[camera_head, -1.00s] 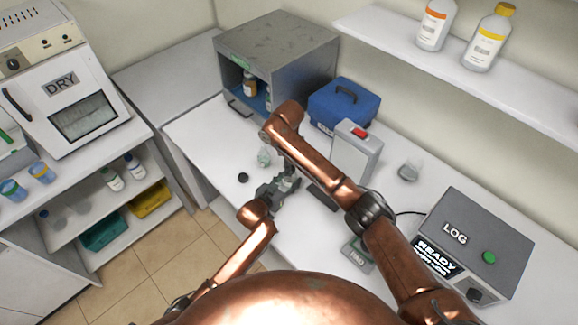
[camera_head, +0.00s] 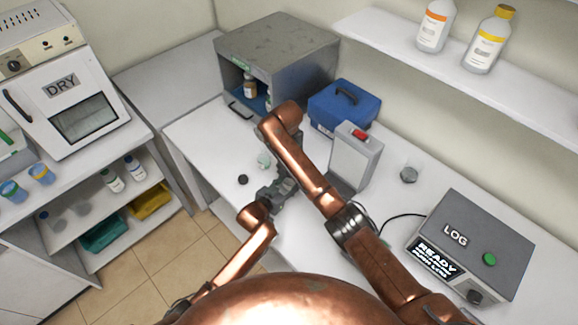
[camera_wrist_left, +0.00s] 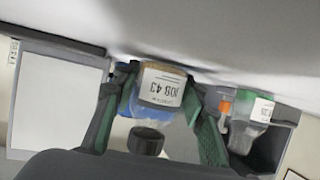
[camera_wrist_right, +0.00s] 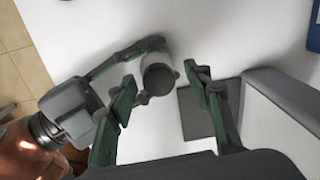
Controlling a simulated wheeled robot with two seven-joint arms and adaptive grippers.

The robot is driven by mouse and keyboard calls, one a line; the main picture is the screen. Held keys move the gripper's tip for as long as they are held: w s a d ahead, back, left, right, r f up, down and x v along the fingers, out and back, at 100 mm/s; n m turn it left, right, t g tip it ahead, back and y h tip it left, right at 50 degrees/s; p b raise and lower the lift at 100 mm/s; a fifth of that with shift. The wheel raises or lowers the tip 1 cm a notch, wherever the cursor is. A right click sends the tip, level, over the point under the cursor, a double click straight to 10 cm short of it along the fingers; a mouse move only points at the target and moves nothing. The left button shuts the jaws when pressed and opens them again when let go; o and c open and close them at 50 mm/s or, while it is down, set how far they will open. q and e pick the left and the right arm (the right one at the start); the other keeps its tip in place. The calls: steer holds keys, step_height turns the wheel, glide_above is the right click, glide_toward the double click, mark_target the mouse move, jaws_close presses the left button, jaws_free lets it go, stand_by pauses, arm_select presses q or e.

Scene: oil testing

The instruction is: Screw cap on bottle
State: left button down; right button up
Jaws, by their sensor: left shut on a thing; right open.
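My left gripper (camera_head: 282,190) is shut on a labelled clear bottle (camera_wrist_left: 160,88), with green fingers on both sides of it. The left wrist view is upside down, so the bottle's top points down there. A dark cap (camera_wrist_left: 146,140) sits at the bottle's top; its dark disc also shows from above in the right wrist view (camera_wrist_right: 158,82). I cannot tell how tight it is. My right gripper (camera_wrist_right: 163,103) is open, its fingers apart on either side of the cap and not touching it; in the head view it is largely hidden by its arm.
A grey device with a red button (camera_head: 355,155), blue case (camera_head: 340,105) and grey cabinet (camera_head: 290,45) stand behind. A dark pad (camera_wrist_right: 195,115) lies beside the bottle.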

steer(key=shift+r, duration=2.2)
steer(key=shift+c, duration=0.4)
